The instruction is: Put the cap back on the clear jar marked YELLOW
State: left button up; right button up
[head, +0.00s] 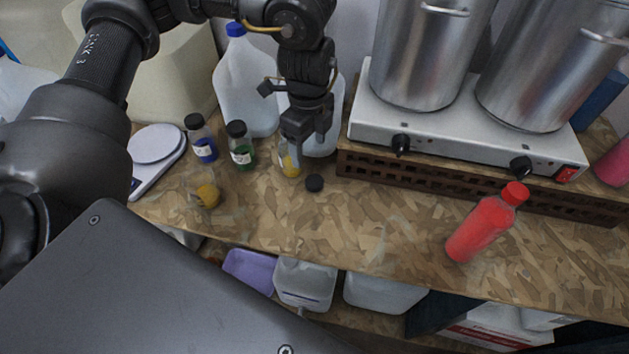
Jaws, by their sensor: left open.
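A small clear jar with yellow on it (290,164) stands on the wood-chip board bench, partly behind my left gripper. Its top is hidden and its lettering is too small to read. A black cap (314,183) lies on the bench just to the right of this jar and nearer to me, apart from it. My left gripper (302,139) points down over the jar's top, open; I cannot tell whether it touches the jar. Another small clear jar with amber-yellow in it (207,195) is farther left and nearer, with no black cap visible on it. My right gripper is not in view.
Black-capped jars with blue (204,149) and green (242,155) labels stand to the left, beside a scale (155,145). Large jugs (246,88) stand behind. A hotplate (450,139) with steel pots and a red bottle (480,228) are right. The front middle bench is clear.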

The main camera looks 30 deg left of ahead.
pick_arm(q)
send_over(312, 179)
notch_tip(312, 179, down, 5)
jog(key=shift+s+a+r+p, duration=0.1)
jog(key=shift+a+p, duration=0.05)
jog(key=shift+p, duration=0.2)
jog(key=shift+f, duration=0.4)
jog(key=shift+f+p, duration=0.4)
jog(key=shift+f, duration=0.15)
notch_tip(312, 179, down, 4)
jog(key=shift+f+p, duration=0.1)
jog(key=shift+p, duration=0.3)
